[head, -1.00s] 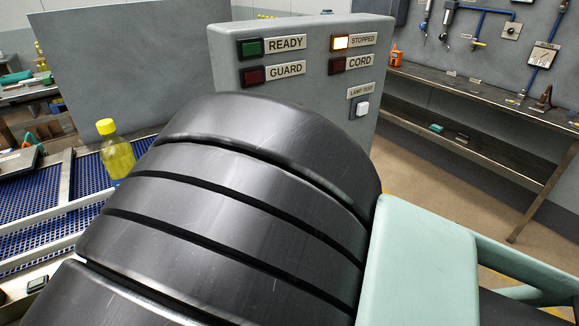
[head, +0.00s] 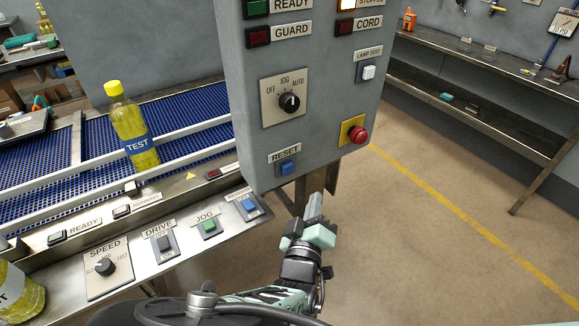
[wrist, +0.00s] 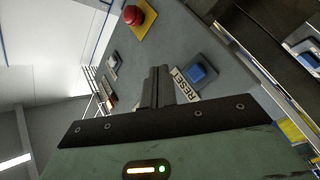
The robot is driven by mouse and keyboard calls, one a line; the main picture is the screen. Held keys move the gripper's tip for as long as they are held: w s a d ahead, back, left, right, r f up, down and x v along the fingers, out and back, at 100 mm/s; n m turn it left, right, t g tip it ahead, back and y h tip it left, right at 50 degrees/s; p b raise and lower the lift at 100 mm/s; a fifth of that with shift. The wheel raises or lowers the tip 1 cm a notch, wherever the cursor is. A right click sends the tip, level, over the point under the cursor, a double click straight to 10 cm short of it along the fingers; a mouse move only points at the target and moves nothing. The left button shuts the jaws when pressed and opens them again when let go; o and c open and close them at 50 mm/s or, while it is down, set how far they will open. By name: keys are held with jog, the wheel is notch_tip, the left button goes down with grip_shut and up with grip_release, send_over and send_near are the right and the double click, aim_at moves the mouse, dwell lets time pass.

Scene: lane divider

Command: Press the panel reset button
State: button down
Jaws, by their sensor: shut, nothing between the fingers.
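The blue panel reset button (head: 288,168) sits low on the front of the grey upright panel (head: 330,130), under a RESET label. It also shows in the wrist view (wrist: 198,73), right of the fingers, with the RESET label between. My gripper (head: 315,202) is shut and empty, its fingers pointing up, below and to the right of the button in the head view. In the wrist view the shut fingers (wrist: 158,85) point toward the panel. They appear apart from the button; their exact distance from the panel face is hard to tell.
A red mushroom button (head: 357,134) on yellow, a selector knob (head: 289,102) and a white lamp-test button (head: 369,72) share the panel. Another blue button (head: 248,204) is on the lower console. A bottle (head: 130,130) stands on the blue conveyor. Floor right of the panel is clear.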

aim_at(294, 167)
jog(key=w+a+b, duration=0.1)
jog(key=w+a, duration=0.3)
jog(key=w, duration=0.2)
jog(key=shift+w+a+b, duration=0.15)
jog(key=shift+w+b, duration=0.1)
jog(key=shift+b, duration=0.15)
dwell(1.8)
jog(key=shift+w+a+b, duration=0.25)
jog(key=shift+w+b, duration=0.05)
jog(key=shift+w+a+b, duration=0.25)
jog(key=shift+w+b, duration=0.05)
jog(key=shift+w, duration=0.1)
dwell(0.8)
dwell(0.4)
jog(key=shift+s+d, duration=0.5)
jog(key=shift+s, duration=0.25)
